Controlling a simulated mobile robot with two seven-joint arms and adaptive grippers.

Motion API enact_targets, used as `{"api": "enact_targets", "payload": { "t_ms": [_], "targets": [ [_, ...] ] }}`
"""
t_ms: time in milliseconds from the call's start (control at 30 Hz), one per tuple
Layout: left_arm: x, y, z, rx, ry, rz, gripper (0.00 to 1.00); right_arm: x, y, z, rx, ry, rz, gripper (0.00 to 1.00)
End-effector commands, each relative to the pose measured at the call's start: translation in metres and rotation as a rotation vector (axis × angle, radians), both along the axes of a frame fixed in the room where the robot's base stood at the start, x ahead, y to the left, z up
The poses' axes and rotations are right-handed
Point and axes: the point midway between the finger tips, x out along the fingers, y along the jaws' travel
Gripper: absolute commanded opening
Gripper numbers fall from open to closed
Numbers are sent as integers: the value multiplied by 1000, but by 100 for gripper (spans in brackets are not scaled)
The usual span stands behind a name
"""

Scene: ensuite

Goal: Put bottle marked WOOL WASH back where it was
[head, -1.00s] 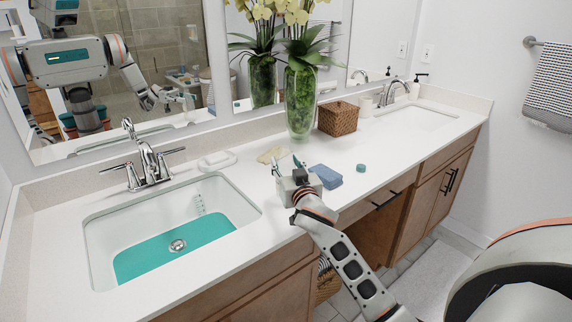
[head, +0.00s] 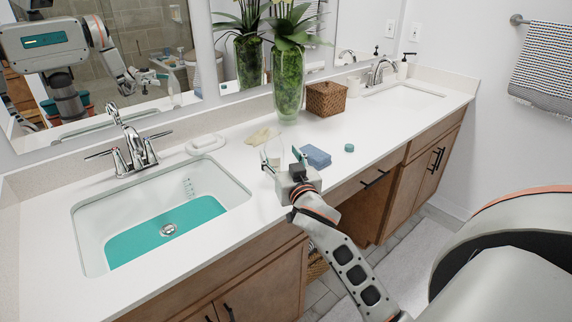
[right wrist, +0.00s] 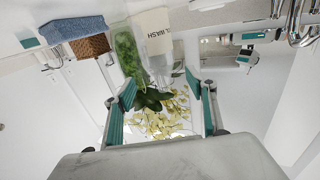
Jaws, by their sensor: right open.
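The pale bottle marked WOOL WASH (right wrist: 155,22) shows upside down in the right wrist view, its label partly readable. In the head view, the right gripper (head: 281,158) is low over the counter to the right of the left sink. My left gripper is not directly in view.
A blue folded cloth (head: 315,157) and a small teal item (head: 349,148) lie right of the gripper. The left sink (head: 90,235) holds teal liquid.

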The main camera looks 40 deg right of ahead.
Motion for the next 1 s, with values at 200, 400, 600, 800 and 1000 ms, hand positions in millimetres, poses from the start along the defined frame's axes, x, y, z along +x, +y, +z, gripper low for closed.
{"api": "enact_targets", "payload": {
  "t_ms": [200, 400, 600, 800, 1000],
  "targets": [
    [0, 0, -1, 0, 1, 0, 40, -36, 12, -1, 1, 1, 0, 56],
    [-1, 0, -1, 0, 1, 0, 40, -50, 16, -1, 0, 1, 0, 56],
    [-1, 0, -1, 1, 2, 0, 40, -52, 17, 0, 0, 0, 0, 56],
    [-1, 0, -1, 1, 2, 0, 40, -51, 17, 0, -1, 0, 0, 56],
    [-1, 0, -1, 1, 2, 0, 40, -51, 17, 0, -1, 0, 0, 56]
  ]
}}
